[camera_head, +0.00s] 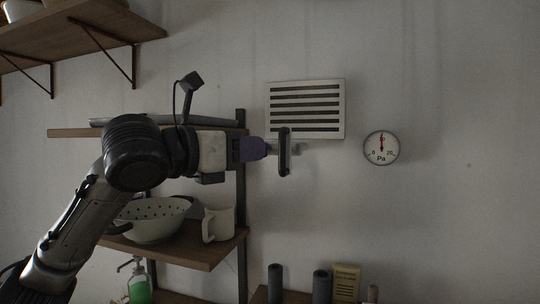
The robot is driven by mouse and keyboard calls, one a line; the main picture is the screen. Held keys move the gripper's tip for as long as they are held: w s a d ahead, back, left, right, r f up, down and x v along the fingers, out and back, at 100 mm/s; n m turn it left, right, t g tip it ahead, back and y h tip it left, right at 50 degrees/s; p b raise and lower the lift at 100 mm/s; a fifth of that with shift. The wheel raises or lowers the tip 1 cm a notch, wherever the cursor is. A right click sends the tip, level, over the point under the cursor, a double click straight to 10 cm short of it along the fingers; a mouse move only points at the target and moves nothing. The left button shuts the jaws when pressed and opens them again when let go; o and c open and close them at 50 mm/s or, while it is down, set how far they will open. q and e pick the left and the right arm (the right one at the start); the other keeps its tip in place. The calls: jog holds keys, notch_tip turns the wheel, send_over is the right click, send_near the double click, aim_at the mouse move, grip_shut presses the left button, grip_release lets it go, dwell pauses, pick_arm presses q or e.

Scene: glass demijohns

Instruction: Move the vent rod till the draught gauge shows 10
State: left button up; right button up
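The white vent (306,84) with dark horizontal slats is on the wall right of centre. The round draught gauge (381,155), marked Pa, hangs to its right. Its red needle points straight up, midway between the 0 and 20 marks, at about 10. My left gripper (284,150) reaches in from the left to the vent's lower left edge. A dark upright bar stands at its tip, with a small pale piece just right of it. I cannot make out for certain which part is the vent rod, nor whether the fingers are closed on it. My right gripper is not in view.
Below my arm, a shelf (195,252) holds a pale colander (152,224) and a cream mug (218,226). A green bottle (139,286) stands lower left. Dark cylinders (321,286) and a yellow packet (346,281) stand at bottom right. The wall around the gauge is clear.

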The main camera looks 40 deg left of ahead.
pick_arm(q)
jog(key=s+b, duration=0.1)
jog(key=s, duration=0.5)
jog(key=shift+a, duration=0.45)
